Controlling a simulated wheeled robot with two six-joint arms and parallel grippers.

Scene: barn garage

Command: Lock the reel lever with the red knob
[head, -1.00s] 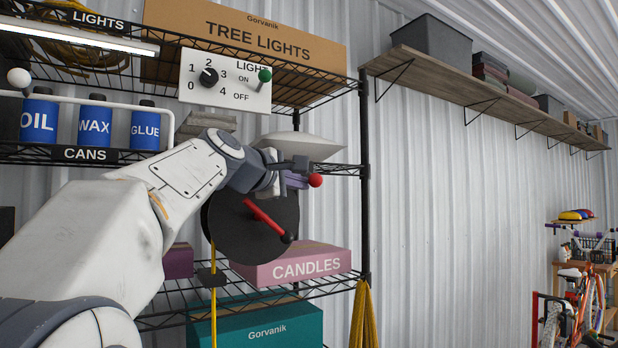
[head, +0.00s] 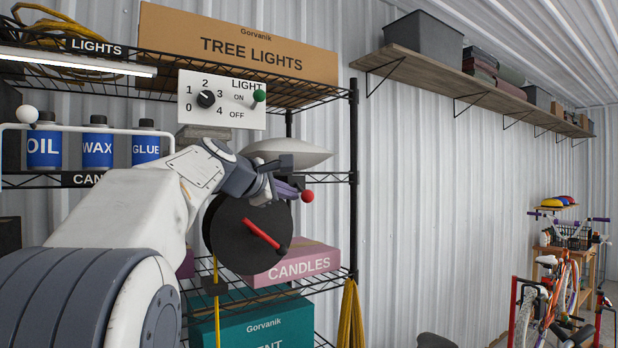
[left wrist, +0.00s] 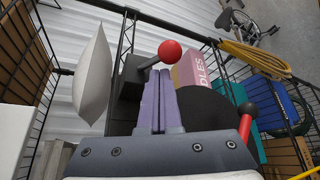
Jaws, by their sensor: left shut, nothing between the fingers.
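The red knob (head: 307,196) is a ball at the end of a short dark lever, at the right of the reel. It also shows in the left wrist view (left wrist: 169,51), with its stem running left to a dark block (left wrist: 129,76). The reel (head: 230,235) is a black disc with a red crank arm (head: 262,232) ending in a dark grip. My left gripper (head: 292,184) is shut and empty, just left of the knob in the head view. In the left wrist view its purple fingers (left wrist: 159,78) point at the lever close below the knob; whether they touch is unclear. My right gripper is not in view.
Wire shelves surround the reel. A light panel (head: 221,100) is above, a white rounded object (head: 287,153) just behind the gripper, and a pink CANDLES box (head: 297,266) below. A yellow cord (head: 351,320) hangs at lower right.

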